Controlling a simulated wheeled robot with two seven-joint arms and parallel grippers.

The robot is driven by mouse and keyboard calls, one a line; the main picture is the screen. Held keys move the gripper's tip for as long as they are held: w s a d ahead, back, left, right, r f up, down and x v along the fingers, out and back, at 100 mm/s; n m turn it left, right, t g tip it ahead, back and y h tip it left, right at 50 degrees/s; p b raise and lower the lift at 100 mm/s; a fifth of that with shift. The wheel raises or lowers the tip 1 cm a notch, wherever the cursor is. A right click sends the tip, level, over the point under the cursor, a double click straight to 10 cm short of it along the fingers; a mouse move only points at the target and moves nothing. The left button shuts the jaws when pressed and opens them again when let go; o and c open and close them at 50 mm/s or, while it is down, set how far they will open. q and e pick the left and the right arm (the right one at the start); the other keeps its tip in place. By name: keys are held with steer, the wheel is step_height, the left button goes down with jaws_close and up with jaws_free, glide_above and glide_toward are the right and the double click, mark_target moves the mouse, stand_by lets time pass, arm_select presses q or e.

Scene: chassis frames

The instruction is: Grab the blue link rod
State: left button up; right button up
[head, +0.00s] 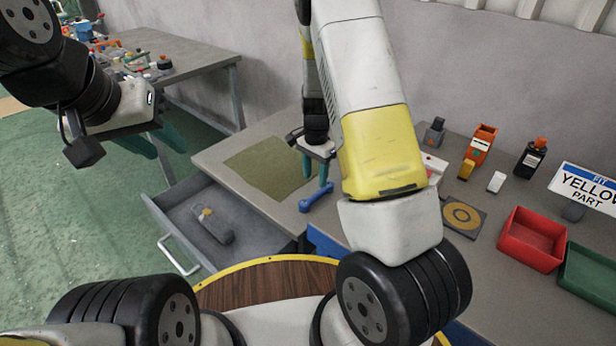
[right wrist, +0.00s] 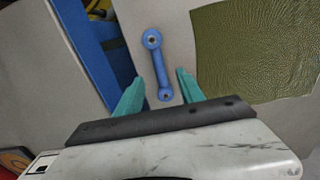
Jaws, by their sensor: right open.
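The blue link rod (head: 317,196) lies on the grey workbench near its front edge, beside the green mat, in the head view. In the right wrist view the rod (right wrist: 157,65) shows whole, with a ring at each end. Its near end sits between the teal fingers of my right gripper (right wrist: 163,92), which is open with a gap on both sides. In the head view my right gripper (head: 315,168) is over the bench at the rod, partly hidden by my arm. My left gripper (head: 158,147) is in the air at the left, away from the bench; its finger gap is unclear.
An open drawer (head: 167,204) holding a grey tool (head: 214,225) juts out below the green mat (head: 268,168). Right of my arm are a red bin (head: 532,240), a green bin (head: 590,275), a black bottle (head: 531,158) and a sign (head: 585,187).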

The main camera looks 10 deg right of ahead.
mark_target(316, 194)
steer(key=f, duration=0.7)
steer(key=shift+w+d+f, duration=0.1)
steer(key=shift+w+d, duration=0.05)
steer(key=shift+d, duration=0.15)
steer(key=shift+c, duration=0.4)
jaws_close()
